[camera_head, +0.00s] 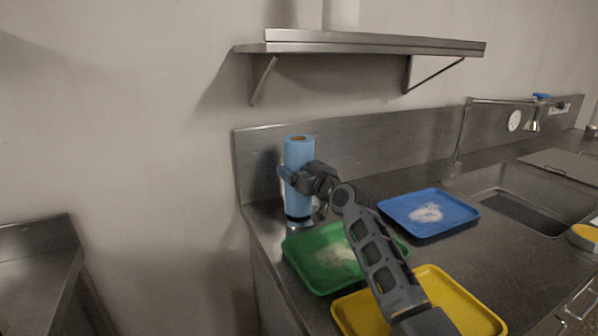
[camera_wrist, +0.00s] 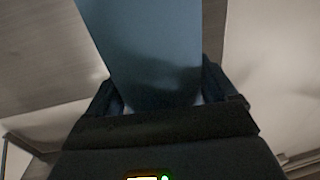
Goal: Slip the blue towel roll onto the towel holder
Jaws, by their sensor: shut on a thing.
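The blue towel roll (camera_head: 299,152) stands upright at the left back corner of the steel counter in the head view. My gripper (camera_head: 297,176) is shut around its middle. In the wrist view the blue roll (camera_wrist: 152,50) fills the space between the two dark fingers of my gripper (camera_wrist: 160,95). The towel holder (camera_head: 299,222) shows only in part, as a dark and metallic base under the roll. Its post is hidden, and I cannot tell whether the roll is around it or above it.
A green tray (camera_head: 296,262) lies just in front of the roll. A steel shelf (camera_head: 370,43) hangs on the wall above.

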